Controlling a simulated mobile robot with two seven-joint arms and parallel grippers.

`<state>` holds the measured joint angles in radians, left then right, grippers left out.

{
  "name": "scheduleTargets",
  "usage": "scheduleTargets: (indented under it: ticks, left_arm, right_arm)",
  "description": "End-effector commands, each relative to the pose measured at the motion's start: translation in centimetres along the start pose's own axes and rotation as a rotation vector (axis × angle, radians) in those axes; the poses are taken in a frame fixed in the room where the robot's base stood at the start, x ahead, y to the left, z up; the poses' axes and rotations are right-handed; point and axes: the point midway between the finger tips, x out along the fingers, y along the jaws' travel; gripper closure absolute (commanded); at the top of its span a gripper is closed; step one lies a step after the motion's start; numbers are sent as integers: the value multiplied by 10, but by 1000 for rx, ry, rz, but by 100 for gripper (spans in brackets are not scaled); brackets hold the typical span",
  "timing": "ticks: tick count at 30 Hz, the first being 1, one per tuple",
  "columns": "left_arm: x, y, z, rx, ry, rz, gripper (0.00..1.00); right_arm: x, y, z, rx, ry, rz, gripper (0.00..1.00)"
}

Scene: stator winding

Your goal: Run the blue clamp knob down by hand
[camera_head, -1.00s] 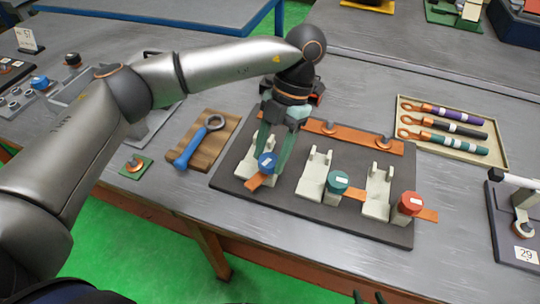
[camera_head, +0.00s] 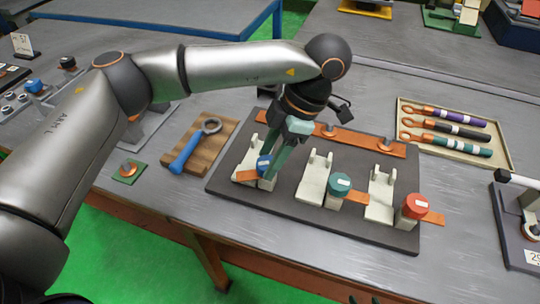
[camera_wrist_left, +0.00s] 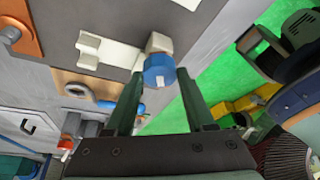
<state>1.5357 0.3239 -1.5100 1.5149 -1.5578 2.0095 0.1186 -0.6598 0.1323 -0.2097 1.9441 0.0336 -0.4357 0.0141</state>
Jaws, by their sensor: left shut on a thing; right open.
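The blue clamp knob (camera_head: 264,166) sits on the leftmost pale clamp on the dark base plate. My left gripper (camera_head: 268,174) reaches down to it from above, its green fingers closed on the knob and partly hiding it. In the left wrist view the blue knob (camera_wrist_left: 159,71) shows between the fingertips (camera_wrist_left: 160,78), with a white mark on its top. An orange tab (camera_head: 247,176) sticks out to the left beside the knob. Two dark tips of my right gripper (camera_head: 366,299) show at the bottom edge, apart and empty.
A teal knob (camera_head: 339,183) and a red knob (camera_head: 415,205) stand on the clamps to the right. An orange strip (camera_head: 355,139) runs along the back of the dark plate (camera_head: 295,212). A blue-handled wrench (camera_head: 184,152) lies on a wooden board at left.

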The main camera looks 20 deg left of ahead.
Motion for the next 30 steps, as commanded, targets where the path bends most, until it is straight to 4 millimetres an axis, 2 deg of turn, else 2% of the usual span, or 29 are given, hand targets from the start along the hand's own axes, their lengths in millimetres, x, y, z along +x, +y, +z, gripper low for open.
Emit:
scheduleTargets:
  ticks: [1, 14, 15, 23, 30]
  left_arm:
    - [-5, 2, -1, 2, -6, 11, 100]
    - [-6, 2, -1, 10, -6, 16, 100]
    - [-6, 2, -1, 9, -6, 16, 45]
    - [-3, 1, -1, 11, -3, 12, 15]
    - [-2, 1, 0, 12, -2, 10, 15]
  right_arm:
    - [0, 0, 0, -1, 0, 0, 44]
    - [0, 1, 0, -2, -2, 1, 44]
    - [0, 1, 0, -2, -2, 2, 44]
    - [0, 3, 1, -2, -3, 4, 44]
    - [-1, 2, 4, -1, -8, 4, 44]
